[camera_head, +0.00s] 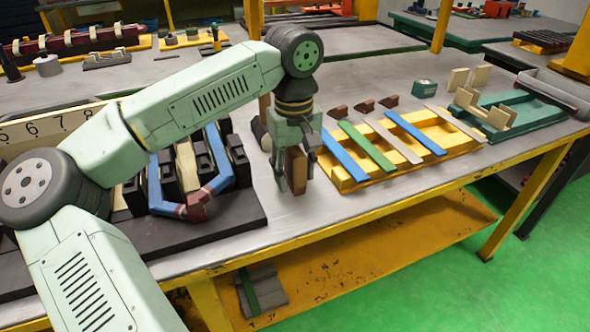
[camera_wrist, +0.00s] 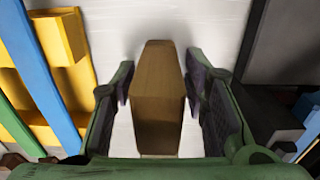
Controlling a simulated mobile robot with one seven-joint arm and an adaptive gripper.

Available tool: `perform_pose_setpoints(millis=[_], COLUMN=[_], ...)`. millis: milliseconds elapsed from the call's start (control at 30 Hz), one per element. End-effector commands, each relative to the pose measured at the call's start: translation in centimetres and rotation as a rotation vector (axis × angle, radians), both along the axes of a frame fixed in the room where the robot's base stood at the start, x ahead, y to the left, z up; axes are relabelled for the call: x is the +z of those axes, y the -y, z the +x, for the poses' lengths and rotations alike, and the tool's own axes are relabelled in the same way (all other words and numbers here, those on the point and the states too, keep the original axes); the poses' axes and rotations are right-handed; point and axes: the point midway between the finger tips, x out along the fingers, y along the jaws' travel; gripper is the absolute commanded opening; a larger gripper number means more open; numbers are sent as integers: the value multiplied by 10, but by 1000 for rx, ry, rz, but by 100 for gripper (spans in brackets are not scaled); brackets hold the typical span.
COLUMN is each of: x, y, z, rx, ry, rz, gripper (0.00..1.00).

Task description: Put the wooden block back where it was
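The brown wooden block (camera_head: 298,168) is upright near the table's front edge, between the dark base on the left and the yellow rack on the right. It also shows in the middle of the wrist view (camera_wrist: 158,95). My gripper (camera_head: 294,180) points down with one finger on each side of the block. In the wrist view the fingers (camera_wrist: 160,88) are open, with narrow gaps between them and the block. The block's lower end seems to stand on the table, though contact is hard to tell.
A yellow rack (camera_head: 345,183) with blue, green and grey strips stands close on the right. A black base (camera_head: 235,213) with clamps and a blue-red part lies on the left. Small brown pieces (camera_head: 364,107) lie behind the rack. The table (camera_head: 330,215) is bare in front.

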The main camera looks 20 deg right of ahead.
Motion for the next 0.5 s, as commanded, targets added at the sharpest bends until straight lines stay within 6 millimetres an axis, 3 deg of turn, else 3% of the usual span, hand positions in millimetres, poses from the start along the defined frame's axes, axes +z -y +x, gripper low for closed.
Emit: perform_pose_setpoints(millis=[300, 500], x=[2, 24], y=[0, 0], z=[0, 1], rx=[0, 2], ry=[0, 4], rz=[0, 0], gripper=[43, 43])
